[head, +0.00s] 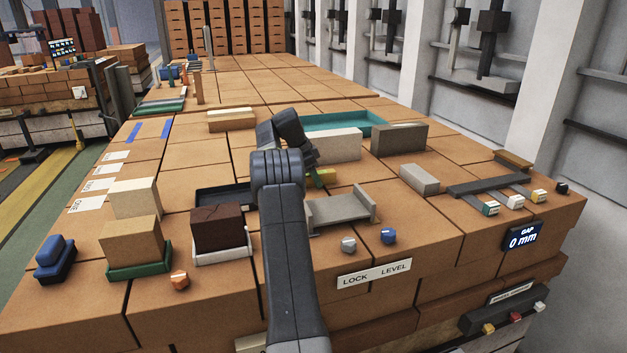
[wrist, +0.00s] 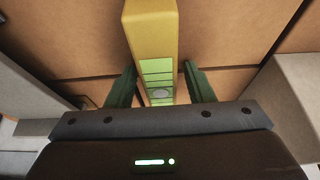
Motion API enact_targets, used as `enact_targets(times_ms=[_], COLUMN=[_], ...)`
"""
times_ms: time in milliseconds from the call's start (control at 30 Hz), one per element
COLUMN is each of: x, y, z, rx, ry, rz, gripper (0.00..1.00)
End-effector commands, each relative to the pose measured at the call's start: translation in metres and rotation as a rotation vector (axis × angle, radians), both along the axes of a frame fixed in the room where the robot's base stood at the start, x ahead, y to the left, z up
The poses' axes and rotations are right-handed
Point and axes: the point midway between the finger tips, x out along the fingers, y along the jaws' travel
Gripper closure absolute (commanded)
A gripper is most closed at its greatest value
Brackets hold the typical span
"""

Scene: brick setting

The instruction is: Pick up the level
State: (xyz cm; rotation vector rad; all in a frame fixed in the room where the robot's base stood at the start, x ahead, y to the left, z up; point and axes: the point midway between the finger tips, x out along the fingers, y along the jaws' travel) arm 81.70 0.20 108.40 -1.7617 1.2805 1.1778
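The level is a long yellow bar with a bright green window strip. In the wrist view the level (wrist: 152,35) runs from the top middle down between my fingers. My gripper (wrist: 160,72) is open, with one dark green finger on each side of the level and a narrow gap seeming to show at each side. The near end of the level is hidden by the gripper body. In the head view a small yellow-green part of the level (head: 326,178) shows just right of my arm, which hides the rest and the fingers.
A grey cradle (head: 340,207) stands right in front of the level. A pale block (head: 338,145) and a teal tray (head: 350,122) lie behind it. A dark tray (head: 224,197) and a dark brown block (head: 217,228) are to the left. A grey block (head: 419,179) stands to the right.

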Motion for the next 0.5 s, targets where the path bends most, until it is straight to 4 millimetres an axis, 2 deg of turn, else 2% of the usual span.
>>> enact_targets(times_ms=[33, 200, 233, 500], x=[-0.0001, 0.0, 0.0, 0.0002], y=[0.0002, 0.0001, 0.0003, 0.0002], z=[0.0001, 0.0004, 0.0003, 0.0027], rx=[0.0, 0.0, 0.0, 0.0], ry=[0.0, 0.0, 0.0, -0.002], rz=[0.0, 0.0, 0.0, 0.001], gripper=[0.63, 0.96, 1.0, 1.0])
